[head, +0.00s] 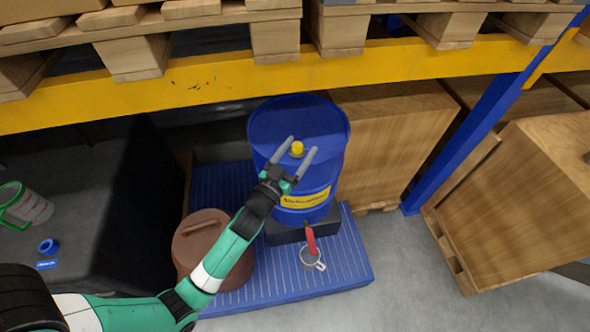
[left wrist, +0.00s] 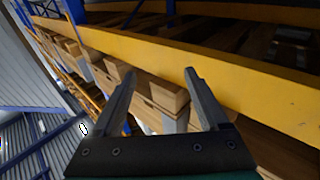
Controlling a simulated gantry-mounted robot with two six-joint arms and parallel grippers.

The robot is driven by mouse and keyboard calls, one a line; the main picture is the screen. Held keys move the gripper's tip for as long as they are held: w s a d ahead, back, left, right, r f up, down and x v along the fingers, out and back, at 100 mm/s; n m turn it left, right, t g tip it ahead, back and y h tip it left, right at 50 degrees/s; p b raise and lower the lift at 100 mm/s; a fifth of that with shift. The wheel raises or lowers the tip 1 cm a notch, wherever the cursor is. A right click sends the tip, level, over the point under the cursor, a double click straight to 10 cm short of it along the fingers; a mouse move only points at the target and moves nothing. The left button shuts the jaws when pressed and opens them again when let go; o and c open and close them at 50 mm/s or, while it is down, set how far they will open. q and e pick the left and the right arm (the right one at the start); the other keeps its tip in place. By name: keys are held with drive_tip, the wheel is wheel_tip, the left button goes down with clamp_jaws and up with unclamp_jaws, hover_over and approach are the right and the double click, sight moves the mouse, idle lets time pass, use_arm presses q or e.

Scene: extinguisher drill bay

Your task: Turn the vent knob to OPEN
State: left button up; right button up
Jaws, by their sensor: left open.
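The yellow vent knob (head: 297,149) is on top of the upright blue drum (head: 265,125). My left gripper (head: 302,144) is open, and its two grey fingers reach up over the drum's top. In the head view the knob shows between the fingers. I cannot tell whether the fingers are level with it or above it. In the left wrist view the open fingers (left wrist: 159,73) have nothing between them, and neither the knob nor the drum shows. No OPEN mark is readable. My right gripper is not in view.
A yellow rack beam (head: 200,87) with pallets above crosses behind the drum. A blue rack post (head: 470,140) and wooden crates (head: 385,140) stand to the right. A brown lidded bin (head: 205,240), a red-handled tap (head: 310,240) and a mug (head: 311,260) are in front, over a blue pallet (head: 345,260).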

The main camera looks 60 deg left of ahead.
use_arm(q)
drive_tip(key=g+b, duration=0.2)
drive_tip(key=b, duration=0.1)
approach(295, 150)
drive_tip(key=d, duration=0.2)
drive_tip(key=shift+n+y, duration=0.5)
drive_tip(key=x, duration=0.3)
drive_tip(key=b+x, duration=0.1)
drive_tip(key=x, duration=0.3)
drive_tip(key=a+x, duration=0.1)
drive_tip(key=x, duration=0.3)
drive_tip(key=shift+s+a+f, duration=0.2)
drive_tip(key=shift+f, duration=0.05)
clamp_jaws()
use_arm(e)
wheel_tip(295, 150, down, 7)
